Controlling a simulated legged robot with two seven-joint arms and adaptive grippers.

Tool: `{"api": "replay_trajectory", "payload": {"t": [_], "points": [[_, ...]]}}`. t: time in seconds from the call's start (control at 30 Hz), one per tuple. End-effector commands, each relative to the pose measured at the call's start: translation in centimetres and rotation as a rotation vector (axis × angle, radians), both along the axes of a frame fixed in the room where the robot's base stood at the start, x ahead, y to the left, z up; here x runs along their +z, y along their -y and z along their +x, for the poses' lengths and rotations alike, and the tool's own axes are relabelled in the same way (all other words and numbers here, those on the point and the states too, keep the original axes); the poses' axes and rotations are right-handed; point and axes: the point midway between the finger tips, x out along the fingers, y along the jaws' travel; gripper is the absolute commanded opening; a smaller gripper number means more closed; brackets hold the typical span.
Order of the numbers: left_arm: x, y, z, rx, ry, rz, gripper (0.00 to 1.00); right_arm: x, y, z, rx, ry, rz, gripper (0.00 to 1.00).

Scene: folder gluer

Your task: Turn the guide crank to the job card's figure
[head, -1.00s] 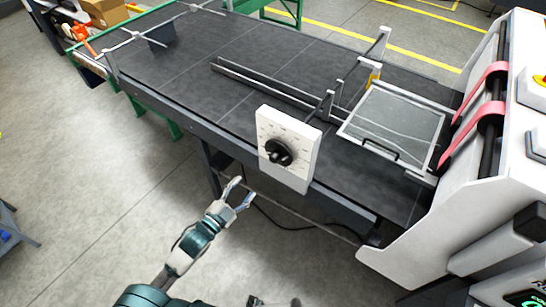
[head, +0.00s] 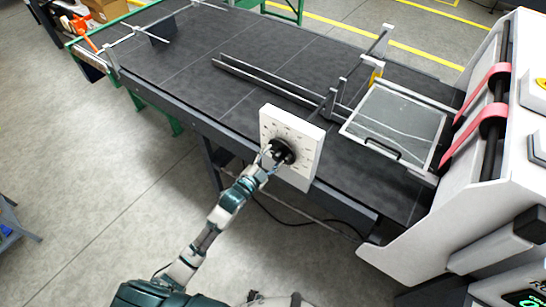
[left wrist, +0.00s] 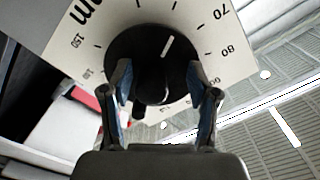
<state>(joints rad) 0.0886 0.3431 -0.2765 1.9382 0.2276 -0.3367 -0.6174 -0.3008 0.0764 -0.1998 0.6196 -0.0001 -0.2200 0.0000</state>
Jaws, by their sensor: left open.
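The guide crank (head: 283,151) is a black round knob on a white dial plate (head: 305,143) at the table's near edge. In the left wrist view the black crank (left wrist: 145,48) has a white pointer line slanting up and right, and the plate (left wrist: 210,40) shows 70, 80, 150 and "mm". The pointer's exact figure cannot be read. My left gripper (head: 270,157) is at the crank; in its wrist view the open fingers (left wrist: 161,78) stand on both sides of the crank's protruding grip. Contact cannot be told. My right gripper and a readable job card are not in view.
The dark feed table (head: 215,75) carries long metal guide rails (head: 265,80) and a clear framed cover (head: 398,125). The white machine housing (head: 455,205) with red belts stands at the right. Open floor (head: 90,200) lies to the left.

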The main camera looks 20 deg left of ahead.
Motion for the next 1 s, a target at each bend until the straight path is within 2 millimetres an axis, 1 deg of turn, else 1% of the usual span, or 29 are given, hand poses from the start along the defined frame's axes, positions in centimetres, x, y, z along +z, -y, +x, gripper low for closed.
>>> {"api": "replay_trajectory", "payload": {"t": [0.07,0.1,0.17,0.2,0.27,0.3,0.5,0.57,0.67,0.73,0.9,1.0], "points": [[0.1,0.5,0.0,-0.001,0.000,0.001,0.60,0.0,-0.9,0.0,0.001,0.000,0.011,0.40],[0.1,0.6,0.0,-0.001,0.001,0.002,0.50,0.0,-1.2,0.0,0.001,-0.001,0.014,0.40],[0.2,0.8,0.0,-0.001,0.001,0.004,0.35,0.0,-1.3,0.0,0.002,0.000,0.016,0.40],[0.2,1.0,0.0,-0.001,0.002,0.005,0.25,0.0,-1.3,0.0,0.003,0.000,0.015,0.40],[0.4,1.1,0.0,-0.001,0.004,0.006,0.10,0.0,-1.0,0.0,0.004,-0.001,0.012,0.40],[0.4,1.2,0.0,-0.001,0.005,0.006,0.00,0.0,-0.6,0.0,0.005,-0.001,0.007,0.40],[0.5,1.1,-0.1,-0.007,0.008,-0.002,0.00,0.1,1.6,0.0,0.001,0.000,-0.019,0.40],[0.5,1.1,-0.1,-0.008,0.008,-0.003,0.00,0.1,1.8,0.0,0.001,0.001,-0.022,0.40],[0.6,1.1,-0.1,-0.008,0.010,-0.003,0.00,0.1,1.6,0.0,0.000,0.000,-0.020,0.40],[0.7,1.1,-0.1,-0.007,0.008,-0.007,0.00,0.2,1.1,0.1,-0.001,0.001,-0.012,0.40],[0.9,1.1,-0.1,-0.008,-0.016,-0.069,0.00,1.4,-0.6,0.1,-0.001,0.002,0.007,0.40],[0.7,1.1,-0.1,-0.007,-0.015,-0.074,0.00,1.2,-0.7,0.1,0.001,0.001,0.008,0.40]]}}
